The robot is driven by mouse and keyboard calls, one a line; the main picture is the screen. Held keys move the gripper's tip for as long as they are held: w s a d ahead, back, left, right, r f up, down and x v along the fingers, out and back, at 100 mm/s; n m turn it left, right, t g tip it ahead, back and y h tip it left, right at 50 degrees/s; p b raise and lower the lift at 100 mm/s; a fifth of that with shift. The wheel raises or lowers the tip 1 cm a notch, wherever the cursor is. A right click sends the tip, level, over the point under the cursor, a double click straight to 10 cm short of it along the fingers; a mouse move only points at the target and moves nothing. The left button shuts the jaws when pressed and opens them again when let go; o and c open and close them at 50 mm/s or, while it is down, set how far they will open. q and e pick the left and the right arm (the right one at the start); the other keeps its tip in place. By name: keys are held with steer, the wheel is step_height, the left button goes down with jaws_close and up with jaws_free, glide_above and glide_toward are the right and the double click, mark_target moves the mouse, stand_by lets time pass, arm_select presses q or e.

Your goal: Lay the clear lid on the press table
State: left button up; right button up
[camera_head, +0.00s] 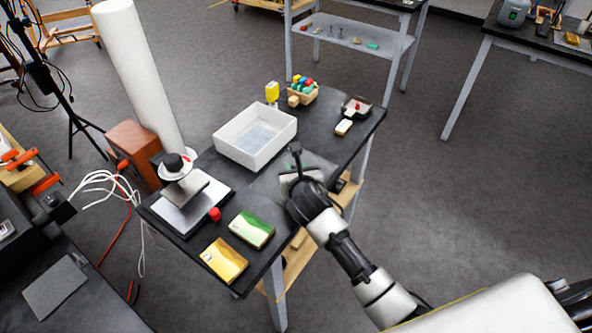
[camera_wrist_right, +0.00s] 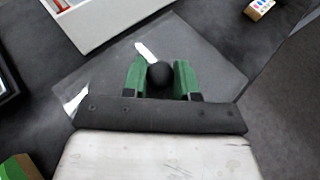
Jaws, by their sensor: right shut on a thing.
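The clear lid (camera_wrist_right: 208,60) is a thin see-through sheet with a round black knob (camera_wrist_right: 159,76). My right gripper (camera_wrist_right: 160,80) has its green fingers shut on the knob. In the head view my right gripper (camera_head: 296,174) is over the middle of the black press table (camera_head: 325,120), and the lid (camera_head: 268,186) shows only faintly below it. The sheet looks level and close to the tabletop; I cannot tell whether it touches. The arm hides part of the lid. My left gripper is not in view.
A white tray (camera_head: 228,148) stands just behind the lid. A press (camera_head: 190,200), a red cap (camera_head: 214,214), a green box (camera_head: 251,229) and a yellow box (camera_head: 223,261) are to the left and front. A small crate (camera_head: 304,95) and dark tray (camera_head: 356,106) stand at the back.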

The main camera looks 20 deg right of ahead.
steer(key=o, duration=0.9)
steer(key=shift+f, duration=0.1)
steer(key=shift+o, duration=0.2)
steer(key=shift+s+r, duration=0.2)
steer(key=shift+r, duration=0.05)
steer(key=v, duration=1.1)
steer(key=shift+s, duration=0.3)
steer(key=shift+r, duration=0.1)
